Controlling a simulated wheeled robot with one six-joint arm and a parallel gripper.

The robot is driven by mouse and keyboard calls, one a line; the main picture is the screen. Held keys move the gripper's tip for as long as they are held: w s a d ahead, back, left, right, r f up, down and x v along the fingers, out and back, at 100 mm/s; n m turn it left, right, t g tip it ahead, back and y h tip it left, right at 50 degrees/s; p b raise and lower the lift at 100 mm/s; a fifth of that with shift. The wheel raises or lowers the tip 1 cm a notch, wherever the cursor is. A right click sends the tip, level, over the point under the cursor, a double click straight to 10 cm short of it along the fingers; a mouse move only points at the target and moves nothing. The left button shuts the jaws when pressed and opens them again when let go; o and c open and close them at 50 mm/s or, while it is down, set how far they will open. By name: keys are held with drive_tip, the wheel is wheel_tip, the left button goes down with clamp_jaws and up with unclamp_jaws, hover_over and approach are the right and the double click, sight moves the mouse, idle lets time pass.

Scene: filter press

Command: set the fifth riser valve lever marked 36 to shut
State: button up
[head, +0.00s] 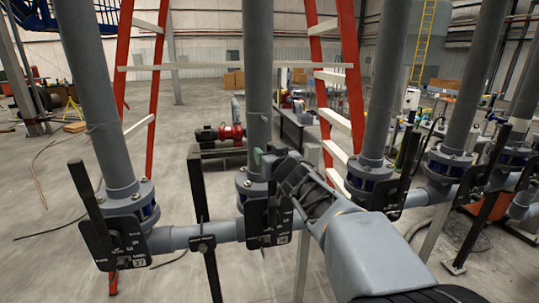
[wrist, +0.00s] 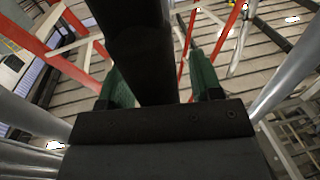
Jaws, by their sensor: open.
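A black valve lever (head: 272,203) stands roughly upright, along its riser, on a dark plate on the second grey riser from the left. The plate's small white tag (head: 282,240) is too small to read surely. My gripper (head: 263,156) is at the lever's upper end, reaching in from the right and hiding part of it. In the wrist view my gripper (wrist: 165,85) is open, with a green fingertip on each side. A thick dark bar (wrist: 140,40), seemingly this lever, runs between the fingers; the left finger looks closer to it. I cannot tell if they touch.
The leftmost riser has a tilted black lever (head: 88,200) and a tag (head: 138,262) that seems to read 37. A dark upright bar (head: 197,190) stands between these two valves. More risers with levers (head: 408,165) stand to the right. A red ladder (head: 352,80) stands behind.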

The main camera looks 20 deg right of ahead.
clamp_jaws()
idle(0.5)
